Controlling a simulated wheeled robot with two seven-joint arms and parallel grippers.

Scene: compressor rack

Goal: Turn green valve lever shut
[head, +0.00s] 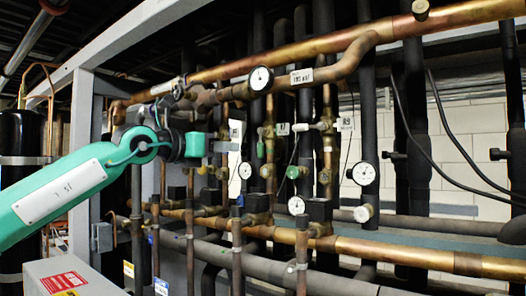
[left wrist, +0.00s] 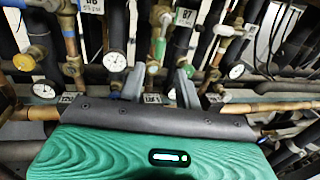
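In the head view, a narrow green handle (head: 260,150) and a rounder green one (head: 292,172) show among the pipes; I cannot tell which matches the lever. My left gripper (left wrist: 161,82) is open, its two grey fingers apart with the green parts showing between and beyond them. I see no contact. In the head view the left gripper (head: 224,142) points right into the rack. My right gripper is not in view.
Copper pipes (head: 340,42) cross above, and another copper pipe (head: 420,257) runs below. Several white gauges, such as one gauge (head: 261,78), and dark vertical pipes crowd the rack. A grey frame post (head: 83,165) stands at left. A grey box (head: 70,277) is at lower left.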

